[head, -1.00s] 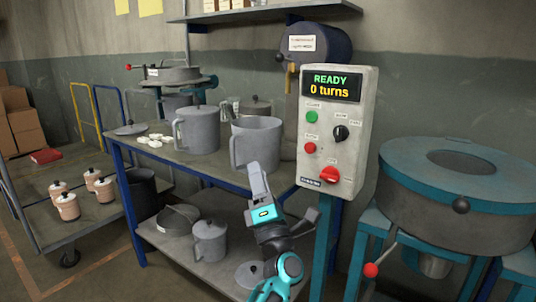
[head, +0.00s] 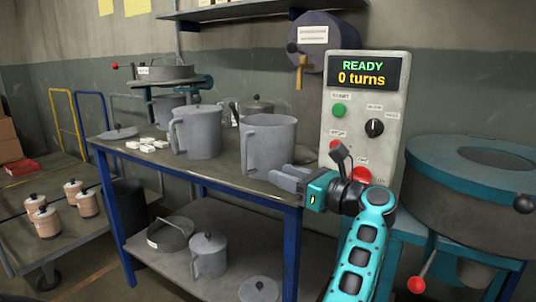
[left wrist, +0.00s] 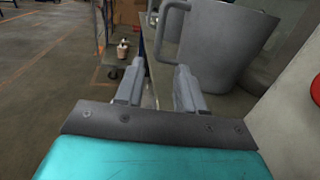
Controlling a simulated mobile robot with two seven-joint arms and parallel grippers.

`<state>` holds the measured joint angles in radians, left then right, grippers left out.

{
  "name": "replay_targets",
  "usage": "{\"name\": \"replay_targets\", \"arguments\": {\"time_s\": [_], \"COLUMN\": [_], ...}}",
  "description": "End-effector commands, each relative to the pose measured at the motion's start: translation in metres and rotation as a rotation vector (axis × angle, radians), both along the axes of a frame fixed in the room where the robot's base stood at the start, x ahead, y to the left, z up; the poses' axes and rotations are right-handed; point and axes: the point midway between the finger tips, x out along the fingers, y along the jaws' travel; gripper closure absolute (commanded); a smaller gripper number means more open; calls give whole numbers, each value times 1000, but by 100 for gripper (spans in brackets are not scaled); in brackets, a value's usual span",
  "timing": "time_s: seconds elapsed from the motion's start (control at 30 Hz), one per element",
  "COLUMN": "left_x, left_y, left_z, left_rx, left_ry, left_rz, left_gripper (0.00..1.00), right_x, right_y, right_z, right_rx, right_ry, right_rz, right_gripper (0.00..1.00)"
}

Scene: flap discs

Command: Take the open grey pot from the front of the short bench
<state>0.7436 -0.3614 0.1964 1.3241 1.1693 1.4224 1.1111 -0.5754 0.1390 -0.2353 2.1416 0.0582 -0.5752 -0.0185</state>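The open grey pot (head: 273,146) stands upright at the front right corner of the short bench (head: 215,171), its handle on the left side. It also shows in the left wrist view (left wrist: 228,45), at the upper right with its handle toward the left. My left gripper (head: 277,178) is beside the pot's lower right side, low near the bench top. In the left wrist view its two fingers (left wrist: 157,78) stand apart with nothing between them. The pot is beyond the right finger; whether they touch I cannot tell. My right gripper is not in view.
A second grey pot (head: 197,132) stands left of the open one. White blocks (head: 148,144) and a lid (head: 118,132) lie farther left. The control panel (head: 364,118) reads "READY 0 turns" at the right. A lidded pot (head: 209,256) stands on the lower shelf.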

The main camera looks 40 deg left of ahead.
Motion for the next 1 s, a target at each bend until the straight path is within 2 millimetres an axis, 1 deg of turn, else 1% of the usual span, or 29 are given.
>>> {"name": "replay_targets", "arguments": {"time_s": [0.07,0.17,0.27,0.4,0.5,0.77,0.9,1.0], "left_x": [0,1,1,2,3,3,1,2], "left_y": [-2,4,20,47,63,84,106,119], "left_z": [-2,-2,-2,-2,-2,-2,-2,-2], "left_rx": [-22,-30,-28,-26,-27,-25,-26,-26], "left_ry": [-13,-19,-20,-19,-19,-18,-19,-18], "left_rz": [4,8,10,9,8,8,9,7], "left_gripper": [62,62,62,62,62,62,62,62], "right_x": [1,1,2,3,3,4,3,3], "right_y": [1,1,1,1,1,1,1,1], "right_z": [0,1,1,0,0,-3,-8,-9], "right_rx": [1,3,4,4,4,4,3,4], "right_ry": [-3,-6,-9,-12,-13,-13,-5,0], "right_rz": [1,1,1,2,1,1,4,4], "right_gripper": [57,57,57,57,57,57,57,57]}}
